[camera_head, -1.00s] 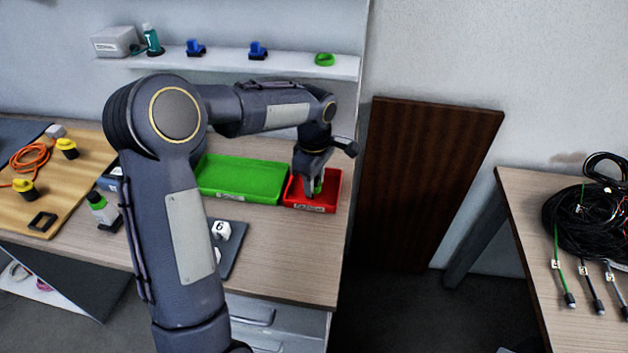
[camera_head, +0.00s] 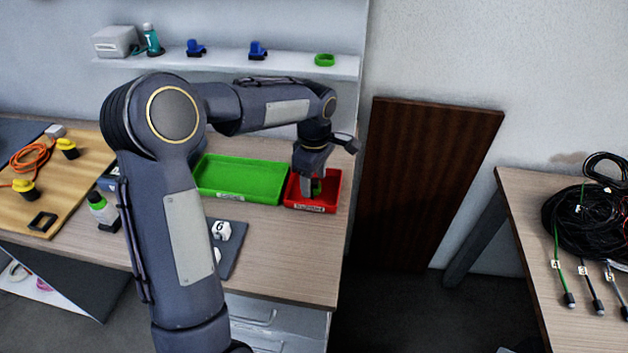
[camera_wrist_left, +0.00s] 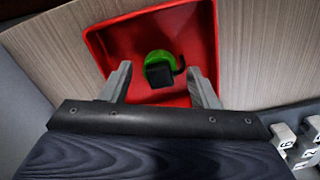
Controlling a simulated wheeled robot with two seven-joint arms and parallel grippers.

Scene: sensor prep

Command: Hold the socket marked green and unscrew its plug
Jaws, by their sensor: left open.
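A green round piece with a black block-like part (camera_wrist_left: 158,67) lies in the red tray (camera_wrist_left: 100,45); it looks like a socket or cap, but I cannot tell which. In the head view a bit of its green (camera_head: 317,188) shows beside my fingers, inside the red tray (camera_head: 330,203). My left gripper (camera_head: 310,190) points down into this tray. In the left wrist view the gripper (camera_wrist_left: 160,78) is open, with one finger on each side of the green and black piece and no clear contact. My right gripper is out of view.
A green tray (camera_head: 240,180) stands left of the red one. A shelf (camera_head: 220,65) above holds blue pieces and a green ring (camera_head: 325,60). White numbered blocks (camera_head: 221,229) lie on a dark mat. Cables (camera_head: 580,220) lie on the right table.

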